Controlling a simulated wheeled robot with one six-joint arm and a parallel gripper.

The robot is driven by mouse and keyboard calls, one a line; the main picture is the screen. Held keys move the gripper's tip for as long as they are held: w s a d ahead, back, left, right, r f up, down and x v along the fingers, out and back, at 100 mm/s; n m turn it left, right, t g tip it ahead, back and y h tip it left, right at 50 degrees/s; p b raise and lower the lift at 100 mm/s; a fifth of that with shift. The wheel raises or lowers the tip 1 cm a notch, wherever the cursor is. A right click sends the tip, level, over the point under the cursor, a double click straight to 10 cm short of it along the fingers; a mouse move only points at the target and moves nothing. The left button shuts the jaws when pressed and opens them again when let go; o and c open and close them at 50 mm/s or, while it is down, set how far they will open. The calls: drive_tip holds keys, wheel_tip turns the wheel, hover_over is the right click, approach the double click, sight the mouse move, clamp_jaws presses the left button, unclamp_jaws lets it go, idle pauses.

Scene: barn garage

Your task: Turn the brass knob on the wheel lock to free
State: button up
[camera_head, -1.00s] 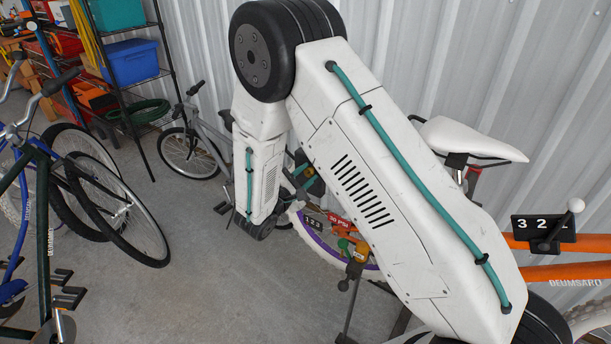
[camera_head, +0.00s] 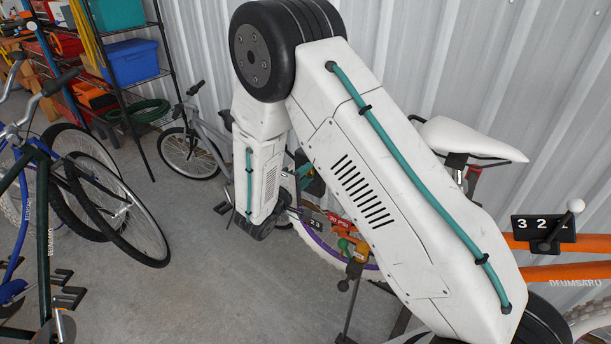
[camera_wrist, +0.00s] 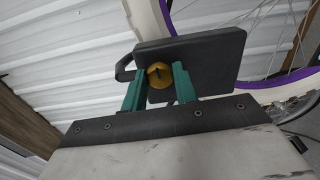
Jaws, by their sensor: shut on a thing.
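The brass knob (camera_wrist: 158,78) is a small round yellow piece with a dark slot across its face. It sits on the dark grey wheel lock (camera_wrist: 217,60), a flat box with a dark loop at its left side. My gripper (camera_wrist: 159,71) has two teal fingers, one on each side of the knob, and is shut on it in the wrist view. In the head view my arm hides the knob and most of my gripper. I cannot read which setting the slot marks.
A purple-rimmed bicycle wheel (camera_wrist: 185,20) is close behind the lock. Bicycles (camera_head: 105,210) stand at the left; a corrugated wall (camera_head: 420,60) is behind. Open floor (camera_head: 215,290) lies between.

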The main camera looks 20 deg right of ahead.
drive_tip(key=shift+m, duration=0.4)
drive_tip(key=o, duration=1)
drive_tip(key=shift+a, duration=0.1)
drive_tip(key=shift+c, duration=0.2)
drive_tip(key=shift+s, duration=0.1)
drive_tip(key=v, duration=0.7)
drive_tip(key=shift+s+a, duration=0.2)
drive_tip(key=shift+a, duration=0.05)
